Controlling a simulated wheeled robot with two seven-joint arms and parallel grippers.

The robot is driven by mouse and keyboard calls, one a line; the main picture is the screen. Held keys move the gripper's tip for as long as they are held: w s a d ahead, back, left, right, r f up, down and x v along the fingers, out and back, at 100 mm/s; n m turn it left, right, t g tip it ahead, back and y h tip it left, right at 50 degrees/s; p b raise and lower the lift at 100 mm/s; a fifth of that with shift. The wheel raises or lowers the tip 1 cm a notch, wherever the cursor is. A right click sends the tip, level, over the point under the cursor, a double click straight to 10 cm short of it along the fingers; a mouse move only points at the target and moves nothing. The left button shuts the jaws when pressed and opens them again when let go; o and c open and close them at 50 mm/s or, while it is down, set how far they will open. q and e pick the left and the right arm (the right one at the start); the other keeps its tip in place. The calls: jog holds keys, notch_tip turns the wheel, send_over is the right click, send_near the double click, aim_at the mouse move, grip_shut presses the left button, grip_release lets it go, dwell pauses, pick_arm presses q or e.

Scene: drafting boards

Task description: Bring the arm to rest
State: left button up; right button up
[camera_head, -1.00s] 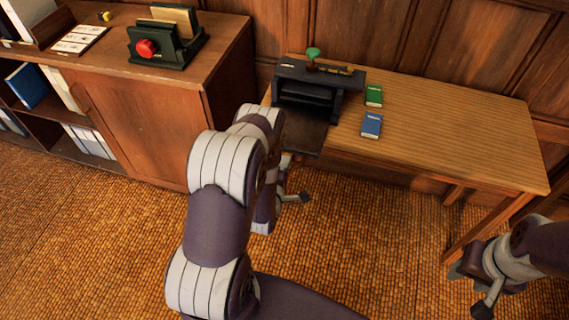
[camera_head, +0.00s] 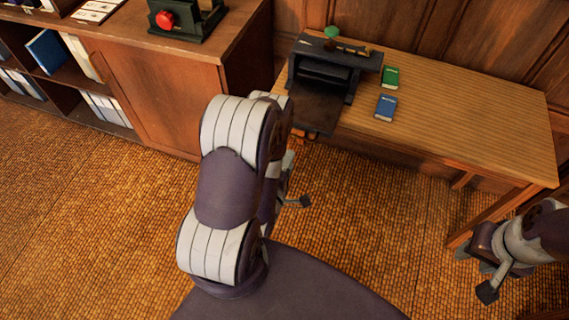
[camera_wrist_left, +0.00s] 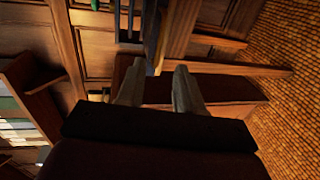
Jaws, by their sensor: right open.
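My left arm (camera_head: 225,190), with purple and white links, stands in the middle of the head view. Its gripper (camera_head: 296,182) is partly hidden behind the arm, beside and below the desk's left end. In the left wrist view the two pale fingers of the left gripper (camera_wrist_left: 160,68) stand apart with nothing between them. My right gripper (camera_head: 474,272) is at the lower right, in front of the desk's right leg, with its fingers apart and empty.
A wooden desk (camera_head: 460,110) carries a black machine (camera_head: 325,65) with a green knob, a green book (camera_head: 391,77) and a blue book (camera_head: 385,107). A cabinet (camera_head: 150,90) stands at the left, with a dark green device and red knob (camera_head: 164,19) on top. The woven floor (camera_head: 90,230) is clear.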

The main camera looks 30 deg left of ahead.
pick_arm(q)
jog(key=shift+v, duration=1.7)
